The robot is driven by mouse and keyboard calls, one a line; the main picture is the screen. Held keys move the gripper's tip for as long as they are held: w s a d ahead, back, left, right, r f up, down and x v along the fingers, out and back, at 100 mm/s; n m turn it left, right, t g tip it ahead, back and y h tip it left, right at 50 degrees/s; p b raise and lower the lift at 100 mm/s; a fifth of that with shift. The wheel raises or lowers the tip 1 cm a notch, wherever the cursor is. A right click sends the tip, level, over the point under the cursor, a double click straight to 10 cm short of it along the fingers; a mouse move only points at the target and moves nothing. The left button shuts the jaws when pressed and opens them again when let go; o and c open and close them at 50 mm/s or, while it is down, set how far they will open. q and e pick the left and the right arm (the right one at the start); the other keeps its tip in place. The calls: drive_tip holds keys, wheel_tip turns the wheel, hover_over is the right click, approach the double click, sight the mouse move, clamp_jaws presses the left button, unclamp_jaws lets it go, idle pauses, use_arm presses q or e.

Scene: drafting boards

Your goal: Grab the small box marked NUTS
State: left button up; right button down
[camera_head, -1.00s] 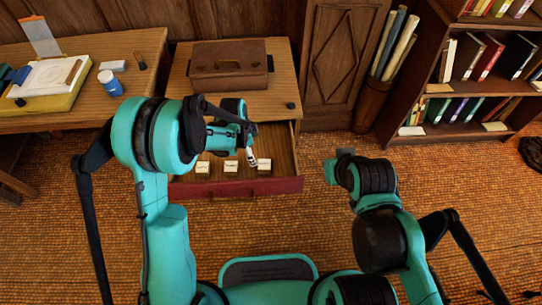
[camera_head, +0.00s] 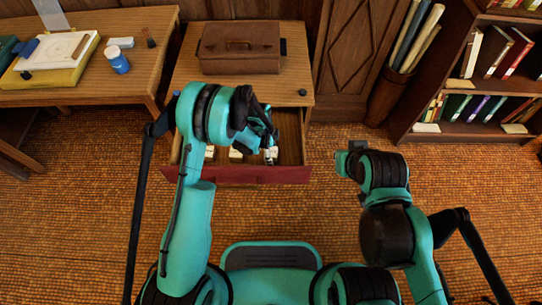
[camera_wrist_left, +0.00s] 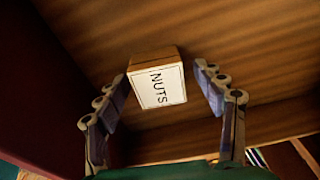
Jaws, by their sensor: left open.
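The small box marked NUTS (camera_wrist_left: 162,87) shows in the left wrist view with a white label face and brown wooden sides. It sits in the open drawer (camera_head: 255,174); in the head view it appears to be the rightmost small box (camera_head: 272,150). My left gripper (camera_head: 268,156) reaches down into the drawer at this box. In the left wrist view its fingers (camera_wrist_left: 164,78) are spread, one on each side of the box. The left finger looks close to the box, and a gap shows at the right. My right arm's end (camera_head: 350,158) is right of the drawer; its fingers cannot be made out.
Two other small labelled boxes, one in the middle (camera_head: 236,153) and one at left (camera_head: 210,152), stand in the drawer. A brown case (camera_head: 240,48) lies on the cabinet above. A side desk (camera_head: 70,97) is at left, a bookshelf (camera_head: 455,138) at right.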

use_arm(q)
drive_tip(key=shift+r, duration=0.1)
drive_tip(key=shift+c, duration=0.3)
drive_tip(key=c, duration=1.2)
